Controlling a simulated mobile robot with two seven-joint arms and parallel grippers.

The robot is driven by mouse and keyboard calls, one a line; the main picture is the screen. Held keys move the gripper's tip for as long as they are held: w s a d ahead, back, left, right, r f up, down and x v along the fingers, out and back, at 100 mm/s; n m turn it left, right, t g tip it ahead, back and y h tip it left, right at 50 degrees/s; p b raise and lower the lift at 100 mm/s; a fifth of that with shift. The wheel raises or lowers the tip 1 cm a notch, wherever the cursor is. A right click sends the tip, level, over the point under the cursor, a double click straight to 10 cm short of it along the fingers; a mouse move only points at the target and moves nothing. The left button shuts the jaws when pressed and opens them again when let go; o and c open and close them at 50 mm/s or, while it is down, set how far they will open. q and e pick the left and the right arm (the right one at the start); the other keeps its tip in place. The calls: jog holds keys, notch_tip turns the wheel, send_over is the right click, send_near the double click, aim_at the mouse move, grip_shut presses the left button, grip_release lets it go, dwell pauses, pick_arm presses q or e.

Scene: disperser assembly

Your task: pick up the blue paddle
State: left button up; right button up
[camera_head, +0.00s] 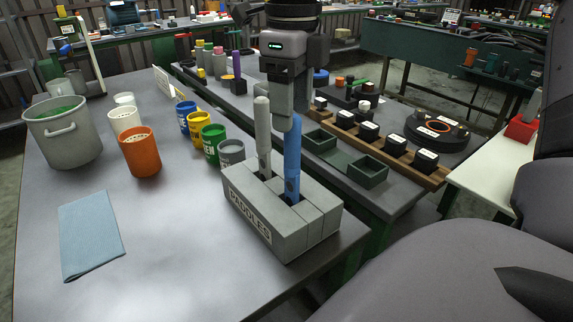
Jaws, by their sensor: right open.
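The blue paddle (292,158) stands upright in a slot of the grey block holder (310,230) labelled "PADDLES". A grey paddle (263,135) stands upright beside it, to its left, in the same holder. My right gripper (290,118) is open and points down from above, at the top of the blue paddle. Its fingers overlap the paddle's upper end in the picture, and I cannot tell whether they touch it. The lower ends of both paddles are hidden in the holder. My left gripper is not in view.
Left of the holder stand several coloured cups, such as a green one (213,146), an orange cup (140,152) and a grey pot (62,132). A blue cloth (90,235) lies flat. Green trays (366,172) lie to the right.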

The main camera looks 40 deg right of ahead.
aim_at(292, 136)
notch_tip(292, 136, down, 6)
jog(key=shift+r, duration=0.2)
jog(key=c, duration=1)
jog(key=shift+r, duration=0.1)
